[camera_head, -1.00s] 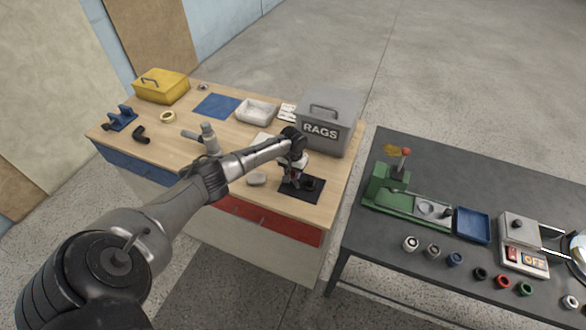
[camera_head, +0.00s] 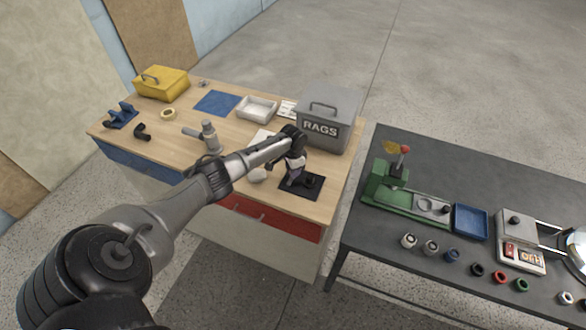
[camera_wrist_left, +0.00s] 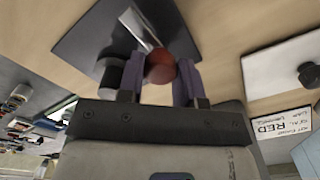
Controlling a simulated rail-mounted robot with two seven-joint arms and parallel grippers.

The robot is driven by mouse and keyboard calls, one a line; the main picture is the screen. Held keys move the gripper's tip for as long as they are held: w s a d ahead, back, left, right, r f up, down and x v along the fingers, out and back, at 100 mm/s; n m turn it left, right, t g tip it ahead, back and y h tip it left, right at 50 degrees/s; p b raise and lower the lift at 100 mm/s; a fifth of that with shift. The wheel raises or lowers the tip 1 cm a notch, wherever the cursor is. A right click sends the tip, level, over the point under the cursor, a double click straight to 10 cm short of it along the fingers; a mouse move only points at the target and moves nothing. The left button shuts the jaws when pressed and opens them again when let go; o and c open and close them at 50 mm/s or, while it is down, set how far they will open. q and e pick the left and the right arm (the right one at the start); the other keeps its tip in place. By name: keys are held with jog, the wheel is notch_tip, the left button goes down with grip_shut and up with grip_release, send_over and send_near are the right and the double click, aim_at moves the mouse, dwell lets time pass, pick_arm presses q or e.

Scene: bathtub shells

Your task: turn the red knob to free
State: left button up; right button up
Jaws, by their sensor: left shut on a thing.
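The red knob (camera_wrist_left: 160,66) is a small round red ball at the end of a pale metal lever (camera_wrist_left: 138,28), above a dark square plate (camera_wrist_left: 95,40) in the left wrist view. In the head view the plate (camera_head: 314,189) lies near the front right edge of the wooden bench, and my gripper hides the knob. My left gripper (camera_wrist_left: 162,75) has its two fingers on either side of the knob and is shut on it. It also shows in the head view (camera_head: 293,180), pointing down over the plate. My right gripper is in no view.
A grey RAGS box (camera_head: 328,122) stands close behind the plate. A white card (camera_wrist_left: 283,128) reads RED. A dark table (camera_head: 430,175) with a green press stands at the right.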

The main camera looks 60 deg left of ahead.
pick_arm(q)
jog(key=shift+m, duration=0.3)
dwell(0.4)
jog(key=o, duration=0.9)
jog(key=shift+o, duration=0.2)
jog(key=shift+r, duration=0.6)
notch_tip(320, 180, up, 13)
jog(key=shift+f+p, duration=0.15)
jog(key=shift+p, duration=0.2)
